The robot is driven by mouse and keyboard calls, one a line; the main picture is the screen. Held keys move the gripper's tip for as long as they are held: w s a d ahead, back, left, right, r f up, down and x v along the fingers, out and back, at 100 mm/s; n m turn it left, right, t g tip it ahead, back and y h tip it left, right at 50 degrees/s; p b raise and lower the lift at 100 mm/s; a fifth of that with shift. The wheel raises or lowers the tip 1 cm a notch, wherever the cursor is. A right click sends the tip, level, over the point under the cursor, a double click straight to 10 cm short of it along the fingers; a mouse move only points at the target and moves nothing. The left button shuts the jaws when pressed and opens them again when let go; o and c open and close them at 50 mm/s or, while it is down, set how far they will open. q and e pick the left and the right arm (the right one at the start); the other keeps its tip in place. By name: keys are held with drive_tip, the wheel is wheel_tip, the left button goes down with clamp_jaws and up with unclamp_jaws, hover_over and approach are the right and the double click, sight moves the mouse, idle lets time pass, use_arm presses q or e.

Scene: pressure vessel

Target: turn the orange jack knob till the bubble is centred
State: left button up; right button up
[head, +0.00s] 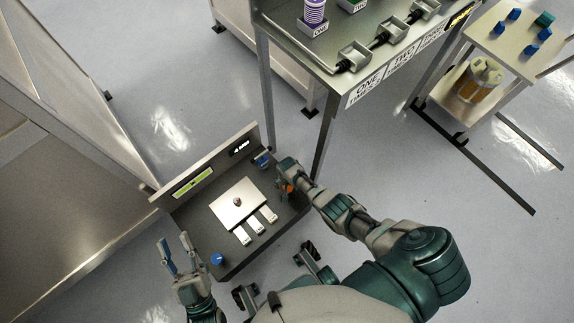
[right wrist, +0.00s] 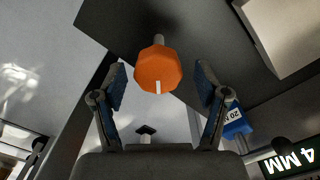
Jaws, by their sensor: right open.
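The orange jack knob (right wrist: 158,70), faceted with a white mark on its face, shows between the fingers of my right gripper (right wrist: 161,86) in the right wrist view. Those fingers are open, one on each side, with gaps to the knob. In the head view my right gripper (head: 287,173) is at the console's right edge, and only a bit of the orange knob (head: 290,188) shows. The yellow-green level vial (head: 192,182) is on the console's back panel; its bubble is too small to make out. My left gripper (head: 175,254) is open and empty left of the console.
The dark console (head: 190,222) carries a pale plate (head: 237,203), several white bars and a blue knob (head: 216,258). A blue part marked 20 N (right wrist: 235,122) is near the right finger. A display (right wrist: 292,160) reads 4 MM. A metal table (head: 320,62) stands behind.

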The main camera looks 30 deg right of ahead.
wheel_tip(320, 180, up, 12)
drive_tip(key=shift+f, duration=0.2)
idle(0.6)
